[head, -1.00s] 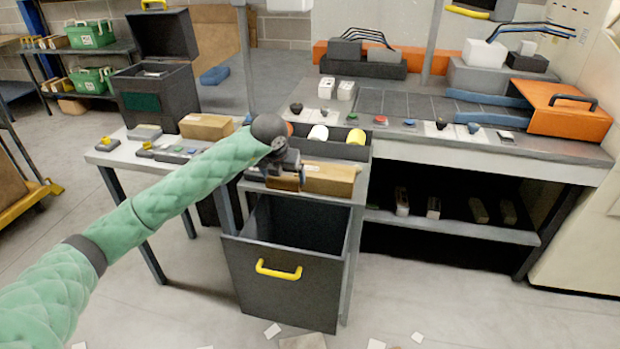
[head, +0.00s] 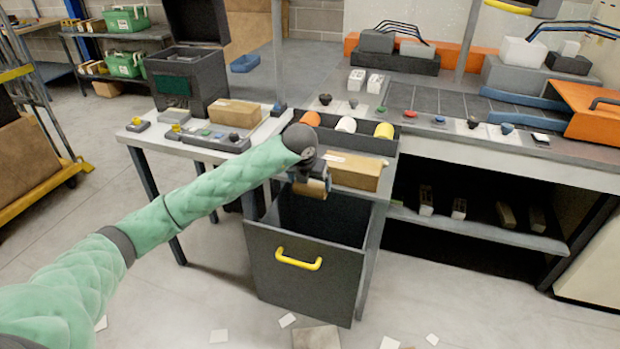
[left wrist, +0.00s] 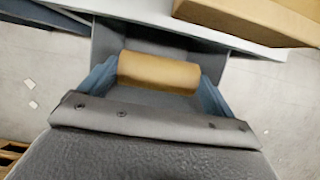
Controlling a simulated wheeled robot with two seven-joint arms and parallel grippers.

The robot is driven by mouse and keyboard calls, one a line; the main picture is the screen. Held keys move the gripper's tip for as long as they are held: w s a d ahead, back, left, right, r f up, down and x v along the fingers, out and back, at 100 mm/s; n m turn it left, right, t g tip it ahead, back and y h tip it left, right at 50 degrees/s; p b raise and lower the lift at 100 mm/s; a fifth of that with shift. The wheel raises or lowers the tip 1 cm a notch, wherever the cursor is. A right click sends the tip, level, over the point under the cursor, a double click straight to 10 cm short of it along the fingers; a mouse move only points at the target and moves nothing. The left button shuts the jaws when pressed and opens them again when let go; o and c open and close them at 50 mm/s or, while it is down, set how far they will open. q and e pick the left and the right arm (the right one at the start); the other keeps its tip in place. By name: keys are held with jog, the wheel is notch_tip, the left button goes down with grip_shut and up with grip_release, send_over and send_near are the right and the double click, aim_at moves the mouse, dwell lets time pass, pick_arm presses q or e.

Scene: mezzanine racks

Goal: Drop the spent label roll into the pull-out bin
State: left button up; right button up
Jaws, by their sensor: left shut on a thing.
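The spent label roll is a tan-brown cylinder (head: 311,187), held below my left gripper (head: 310,183) in the head view. In the left wrist view the roll (left wrist: 158,70) lies crosswise between the two blue fingers of the gripper (left wrist: 157,78), which is shut on it. The pull-out bin (head: 305,272) is dark grey with a yellow handle and stands pulled out and open at the top. In the head view the gripper and roll are over the back part of its opening. The bin's floor is in shadow. My right gripper is not in view.
A cardboard box (head: 354,170) sits on the bench right beside the gripper. Behind it a dark tray (head: 358,142) holds orange, white and yellow rolls. Another carton (head: 234,112) and a button strip (head: 212,139) lie on the left table. Paper scraps litter the floor.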

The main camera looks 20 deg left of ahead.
pick_arm(q)
jog(key=o, duration=0.7)
jog(key=b+v, duration=0.1)
jog(key=v, duration=0.7)
jog(key=shift+b, duration=0.3)
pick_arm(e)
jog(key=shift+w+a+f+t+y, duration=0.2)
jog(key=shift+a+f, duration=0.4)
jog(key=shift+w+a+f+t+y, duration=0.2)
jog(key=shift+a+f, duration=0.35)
pick_arm(q)
jog(key=shift+f, duration=0.1)
